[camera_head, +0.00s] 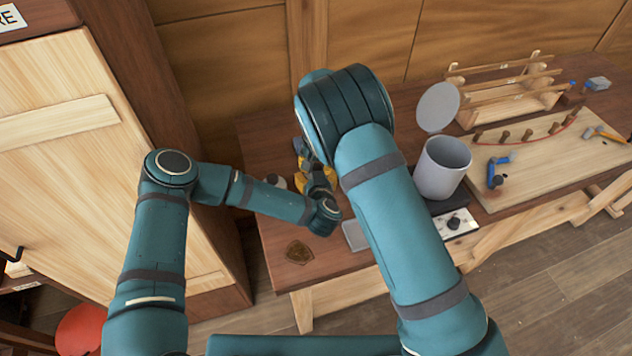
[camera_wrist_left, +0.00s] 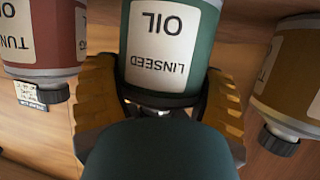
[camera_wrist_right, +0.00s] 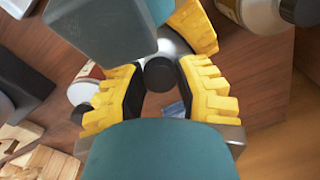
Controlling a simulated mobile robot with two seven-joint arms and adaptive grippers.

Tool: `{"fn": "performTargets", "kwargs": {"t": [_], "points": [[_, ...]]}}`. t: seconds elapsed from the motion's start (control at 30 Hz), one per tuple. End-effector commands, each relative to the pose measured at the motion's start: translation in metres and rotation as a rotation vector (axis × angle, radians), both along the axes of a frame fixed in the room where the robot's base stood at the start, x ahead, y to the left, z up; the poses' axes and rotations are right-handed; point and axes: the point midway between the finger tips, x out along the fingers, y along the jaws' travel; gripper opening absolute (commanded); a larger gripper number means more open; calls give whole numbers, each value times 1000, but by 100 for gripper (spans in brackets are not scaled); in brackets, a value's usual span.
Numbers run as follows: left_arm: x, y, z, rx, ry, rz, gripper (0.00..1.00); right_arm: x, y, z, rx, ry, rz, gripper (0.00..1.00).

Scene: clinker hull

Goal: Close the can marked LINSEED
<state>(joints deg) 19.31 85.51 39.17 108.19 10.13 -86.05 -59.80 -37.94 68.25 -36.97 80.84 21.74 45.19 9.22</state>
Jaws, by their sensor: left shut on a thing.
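The green can marked LINSEED OIL (camera_wrist_left: 172,45) stands between the yellow fingers of my left gripper (camera_wrist_left: 160,105), which is shut on it. In the right wrist view its grey metal shoulder (camera_wrist_right: 172,44) shows, with a dark round cap (camera_wrist_right: 160,74) at the neck. I cannot tell whether the cap is fully seated. My right gripper (camera_wrist_right: 160,100) is open, its yellow fingers apart on either side of the cap, with gaps visible. In the head view my right gripper (camera_head: 301,158) is partly hidden by my arm, just above the left one, and the can is hidden.
A red can marked TUNG (camera_wrist_left: 45,45) and an ochre can (camera_wrist_left: 290,75) stand close on either side of the linseed can. A grey pot (camera_head: 441,170), a switch box (camera_head: 455,223) and a work board (camera_head: 545,160) are farther right. The table's front left is mostly clear around a brown badge (camera_head: 299,252).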

Motion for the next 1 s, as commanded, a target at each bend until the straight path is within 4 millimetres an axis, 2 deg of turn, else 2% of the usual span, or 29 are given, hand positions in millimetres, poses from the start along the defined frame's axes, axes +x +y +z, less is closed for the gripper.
{"fn": "performTargets", "kwargs": {"t": [0.03, 0.33, 0.47, 0.57, 0.8, 1.0], "points": [[-3, 1, -6, 2, 15, -2, 0, 0, -1, 0, -1, -1, 0, 60], [-4, 1, -6, 3, 15, -2, 0, 0, 0, 0, 0, 0, 2, 60], [-4, 1, -6, 3, 15, -2, 0, 1, 0, 7, 1, -2, 3, 60], [-4, 1, -7, 3, 15, -2, 0, 1, 0, 21, 3, -4, 3, 60], [-3, 1, -7, 3, 15, -2, 0, 0, 0, 70, 3, -4, 3, 60], [-4, 1, -7, 3, 16, -2, 0, -1, -1, 103, 2, -3, 3, 60]]}}
